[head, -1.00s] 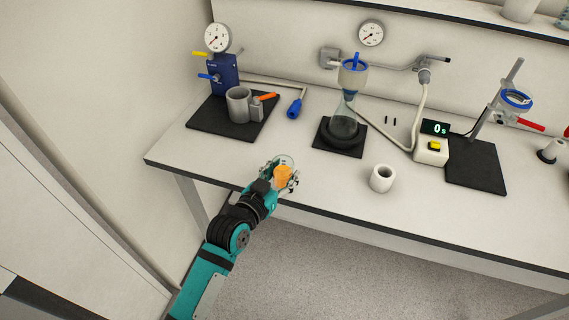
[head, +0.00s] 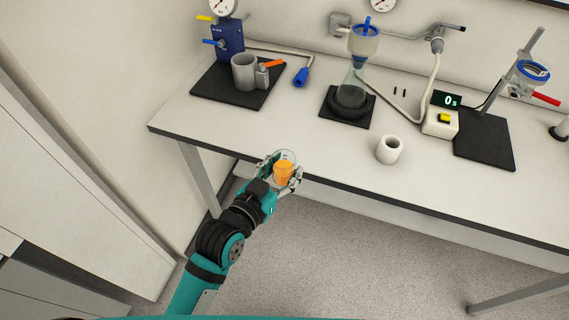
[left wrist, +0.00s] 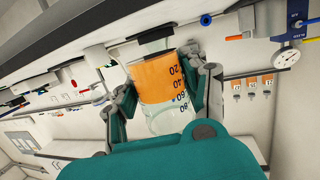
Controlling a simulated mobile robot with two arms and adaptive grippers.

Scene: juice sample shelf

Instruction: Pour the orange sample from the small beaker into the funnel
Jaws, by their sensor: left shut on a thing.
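The small beaker (head: 284,174) is clear glass with orange liquid in it. My left gripper (head: 281,171) is shut around its sides and holds it near the table's front edge. In the left wrist view the beaker (left wrist: 160,85) shows printed marks from 20 to 80, with the gripper's fingers on both sides; that picture is turned over. The funnel (head: 363,44) is pale with a blue upright piece in it. It sits on a glass flask (head: 352,91) at the back of the table, well apart from the beaker. My right gripper is not in view.
A white cup (head: 389,150) stands on the table right of the gripper. A timer (head: 440,122) reading 0 s and a stand on a black mat (head: 484,142) are further right. A grey mug (head: 244,72) stands at the back left.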

